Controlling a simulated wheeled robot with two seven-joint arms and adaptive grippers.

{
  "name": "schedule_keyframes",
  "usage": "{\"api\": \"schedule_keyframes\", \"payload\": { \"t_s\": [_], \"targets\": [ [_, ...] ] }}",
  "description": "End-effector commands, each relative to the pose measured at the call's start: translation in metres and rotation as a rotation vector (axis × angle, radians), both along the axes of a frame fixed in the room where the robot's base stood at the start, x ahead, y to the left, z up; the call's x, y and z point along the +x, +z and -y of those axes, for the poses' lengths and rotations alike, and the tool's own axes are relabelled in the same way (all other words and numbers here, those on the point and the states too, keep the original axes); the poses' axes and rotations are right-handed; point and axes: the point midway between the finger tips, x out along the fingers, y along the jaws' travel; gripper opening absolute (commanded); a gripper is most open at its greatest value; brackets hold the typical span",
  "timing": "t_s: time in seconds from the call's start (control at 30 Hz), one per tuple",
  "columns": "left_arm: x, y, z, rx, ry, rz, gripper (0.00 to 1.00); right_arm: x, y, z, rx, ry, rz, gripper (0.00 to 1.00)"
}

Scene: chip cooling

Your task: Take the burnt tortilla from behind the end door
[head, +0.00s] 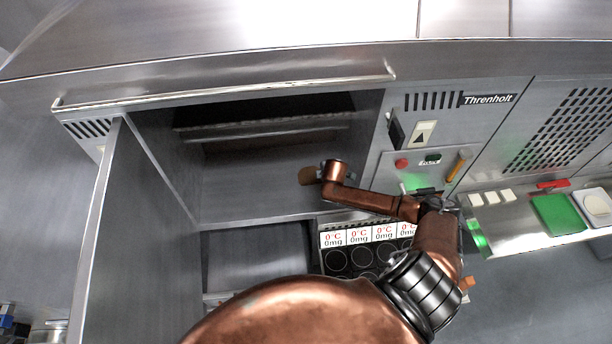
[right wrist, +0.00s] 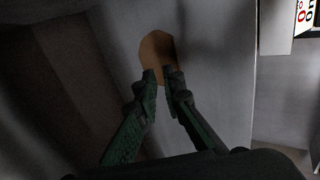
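The compartment at left is open, and its grey end door (head: 103,235) stands swung out toward me. My right arm reaches into the opening, with its gripper (head: 318,174) low at the right side. A small brown piece, apparently the tortilla (head: 307,176), shows just left of it. In the right wrist view the brown, angular tortilla (right wrist: 157,48) lies face-on beyond the fingertips. My right gripper (right wrist: 161,78) has its fingers partly apart, a narrow gap between the tips, overlapping the tortilla's near edge. Contact cannot be told. My left gripper is out of view.
A horizontal bar (head: 265,129) crosses the dark compartment. Below it are black round cups (head: 337,261) with white labels (head: 358,236). A control panel (head: 432,160) is right of the opening. A shelf farther right holds a green board (head: 557,214).

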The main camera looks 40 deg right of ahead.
Motion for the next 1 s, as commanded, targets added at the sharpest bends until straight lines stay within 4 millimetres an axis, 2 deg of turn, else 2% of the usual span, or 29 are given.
{"api": "schedule_keyframes", "payload": {
  "t_s": [0.03, 0.13, 0.33, 0.5, 0.7, 1.0],
  "targets": [
    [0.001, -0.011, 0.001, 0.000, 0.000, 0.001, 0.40, -0.001, -0.012, 0.000, 0.000, -0.001, -0.001, 0.08],
    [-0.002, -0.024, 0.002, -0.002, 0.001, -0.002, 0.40, -0.001, -0.025, 0.000, 0.000, -0.001, -0.001, 0.08],
    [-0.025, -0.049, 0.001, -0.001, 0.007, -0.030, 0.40, 0.000, -0.049, 0.000, -0.001, 0.001, -0.003, 0.08],
    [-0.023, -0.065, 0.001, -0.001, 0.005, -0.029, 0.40, -0.001, -0.065, 0.000, -0.001, 0.000, -0.004, 0.08],
    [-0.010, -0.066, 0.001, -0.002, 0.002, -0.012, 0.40, 0.008, -0.081, 0.004, 0.000, -0.001, -0.003, 0.08],
    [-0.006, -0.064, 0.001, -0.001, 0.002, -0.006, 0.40, 0.024, -0.100, 0.005, 0.000, -0.002, -0.003, 0.08]
  ]
}}
